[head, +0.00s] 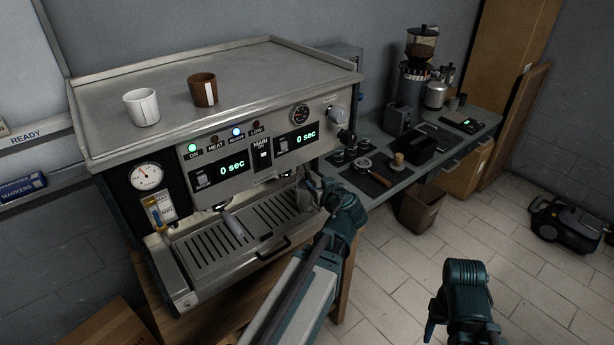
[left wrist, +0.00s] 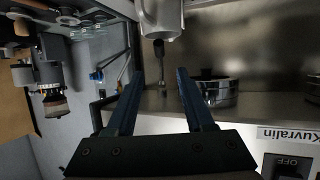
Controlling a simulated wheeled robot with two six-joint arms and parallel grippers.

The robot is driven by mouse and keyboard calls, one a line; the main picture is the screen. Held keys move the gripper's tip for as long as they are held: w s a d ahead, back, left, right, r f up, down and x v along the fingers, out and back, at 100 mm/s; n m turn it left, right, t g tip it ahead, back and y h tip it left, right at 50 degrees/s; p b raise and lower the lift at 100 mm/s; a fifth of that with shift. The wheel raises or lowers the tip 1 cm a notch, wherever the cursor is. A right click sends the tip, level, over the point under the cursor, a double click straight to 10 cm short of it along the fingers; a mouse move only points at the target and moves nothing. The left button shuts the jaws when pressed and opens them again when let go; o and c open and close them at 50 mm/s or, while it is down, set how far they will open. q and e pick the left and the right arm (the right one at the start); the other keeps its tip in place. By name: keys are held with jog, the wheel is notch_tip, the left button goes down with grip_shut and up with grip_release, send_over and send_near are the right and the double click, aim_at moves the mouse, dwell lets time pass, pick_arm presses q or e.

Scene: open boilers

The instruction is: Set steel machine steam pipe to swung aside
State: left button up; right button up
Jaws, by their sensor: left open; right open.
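The steel machine (head: 222,105) stands at the left in the head view. In the left wrist view, which shows the scene upside down, a thin steam pipe (left wrist: 162,77) with a black sleeve hangs from the machine's underside. A steel jug-like vessel (left wrist: 161,14) is at the pipe's lower end; whether they touch is unclear. My left gripper (head: 318,186) is at the machine's front right corner. Its open fingers (left wrist: 155,88) show on either side of the pipe, apart from it. My right gripper (head: 462,325) is open and empty, low over the floor.
A round steel group head (left wrist: 218,91) is beside the pipe. The drip tray (head: 218,255) lies below. Two cups, one white (head: 142,107) and one brown (head: 203,90), stand on top. A side table (head: 372,195) with a grinder (head: 410,85) is to the right.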

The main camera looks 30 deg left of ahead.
aim_at(309, 175)
pick_arm(q)
jog(key=b+x, duration=0.3)
jog(key=x, duration=0.7)
jog(key=shift+f, duration=0.2)
jog(key=shift+b+x, duration=0.5)
jog(key=shift+x, duration=0.3)
grip_shut()
dwell(0.4)
